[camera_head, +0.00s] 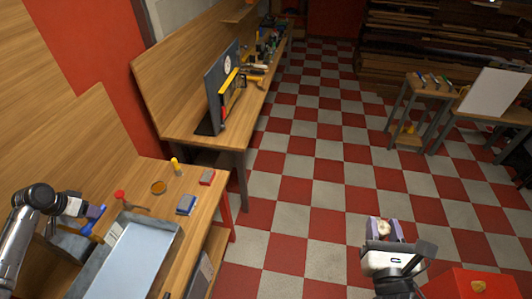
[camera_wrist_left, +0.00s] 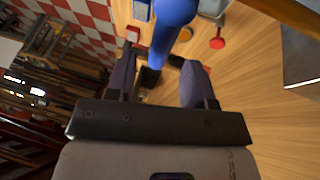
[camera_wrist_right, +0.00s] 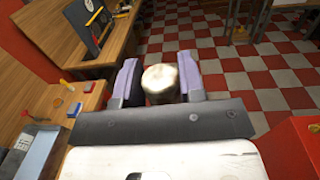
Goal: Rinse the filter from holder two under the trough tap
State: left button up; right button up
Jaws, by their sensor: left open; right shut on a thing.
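A pale, cream-coloured round filter (camera_wrist_right: 160,84) is clamped between the fingers of my right gripper (camera_wrist_right: 159,80). In the head view the filter (camera_head: 381,229) is held over the open floor, well right of the trough (camera_head: 172,232). The trough is a grey metal basin at the lower left. A blue tap part (camera_head: 90,224) is beside its far left corner. My left gripper (camera_head: 90,210) is open at this blue part. In the left wrist view the blue part (camera_wrist_left: 170,35) lies ahead of and partly between the open fingers (camera_wrist_left: 158,82); contact cannot be told. Holder two cannot be identified.
On the wooden bench are a red-topped tool (camera_head: 120,195), an amber dish (camera_head: 158,187), a yellow-handled item (camera_head: 175,164) and blue (camera_head: 186,205) and red (camera_head: 207,177) blocks. A red box (camera_head: 470,284) stands at lower right. The chequered floor between is clear.

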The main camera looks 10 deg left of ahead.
pick_arm(q)
jog(key=shift+x, duration=1.3)
jog(key=shift+c, duration=0.2)
jog(key=shift+r, duration=0.1)
grip_shut()
